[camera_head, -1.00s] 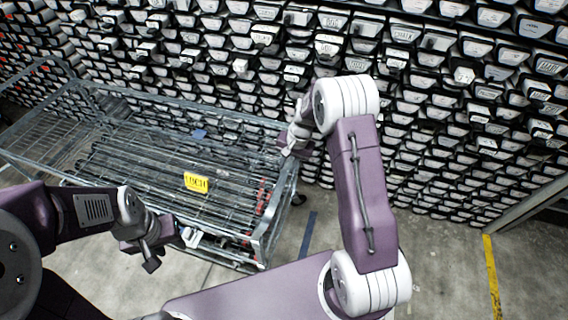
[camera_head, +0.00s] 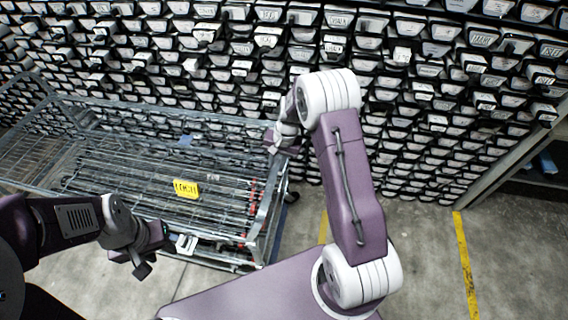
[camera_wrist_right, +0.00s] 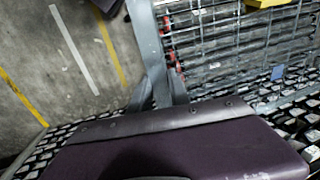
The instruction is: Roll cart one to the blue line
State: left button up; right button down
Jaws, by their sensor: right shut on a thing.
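The wire cart (camera_head: 262,222) of grey metal stands at the left, along the rack wall, with a yellow label (camera_head: 186,189) on its bars. I cannot read the label surely. My right gripper (camera_head: 272,146) is shut on the frame at the cart's right end; its fingertips are hard to make out. The wrist view shows the cart's end post (camera_wrist_right: 150,50) close by.
A wall of racked trays (camera_head: 420,130) runs behind the cart. Yellow floor lines (camera_head: 465,265) lie to the right, with a pale strip (camera_wrist_right: 75,50) in the wrist view. A shelf bay (camera_head: 530,175) stands far right. The floor right of my right arm is clear.

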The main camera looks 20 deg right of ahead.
jog(key=shift+w+a, duration=0.5)
jog(key=shift+a, duration=0.05)
jog(key=c, duration=1.4)
grip_release()
jog(key=shift+a, duration=0.1)
jog(key=shift+o, duration=0.8)
jog(key=shift+s+d, duration=0.3)
jog(key=shift+d, duration=0.2)
jog(key=shift+a, duration=0.15)
pick_arm(q)
jog(key=shift+w+a+f, duration=0.15)
jog(key=shift+a, duration=0.25)
jog(key=shift+d, duration=0.1)
pick_arm(e)
jog(key=shift+s, duration=0.1)
